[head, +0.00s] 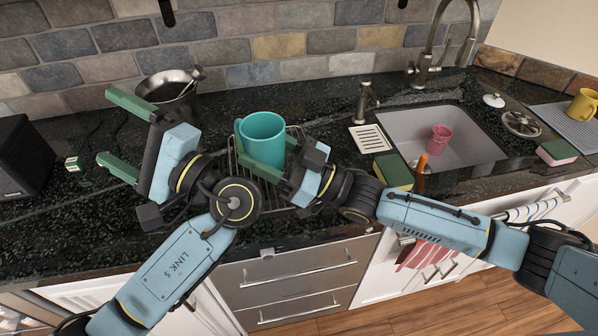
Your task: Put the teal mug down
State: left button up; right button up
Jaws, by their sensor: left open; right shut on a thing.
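The teal mug (262,143) is in the middle of the head view, upright, over a wire rack (236,163) on the dark counter. My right gripper (246,160) is shut on the mug; one green finger shows at its left side and another along its lower front. I cannot tell whether the mug's base touches the rack, because the gripper hides it. My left gripper (107,126) is open and empty to the left, above the counter, its two green fingers spread wide and pointing left.
The sink (470,155) at right holds a pink cup (439,139). A sponge (393,171) lies at its near left edge. A yellow mug (583,105) stands on a grey mat.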

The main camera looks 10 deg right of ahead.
pick_arm(q)
jog(key=s+d+g, duration=0.1)
jog(key=s+d, duration=0.3)
jog(key=s, duration=0.1)
pick_arm(e)
jog(key=shift+r, duration=0.1)
pick_arm(q)
jog(key=m+t+h, duration=0.7)
jog(key=m+h, duration=0.7)
jog(key=m, duration=0.7)
send_near(262, 124)
jog(key=shift+m, duration=0.3)
jog(key=w+a, duration=0.1)
jog(key=w, duration=0.1)
jog(key=w+r, duration=0.1)
jog(key=w, duration=0.1)
jog(key=w+a+r, duration=0.1)
jog(key=w, duration=0.1)
jog(key=shift+w+a, duration=0.35)
jog(key=c, duration=1.2)
jog(key=shift+r, duration=0.1)
jog(key=shift+c, duration=0.7)
pick_arm(e)
jog(key=o, duration=1.2)
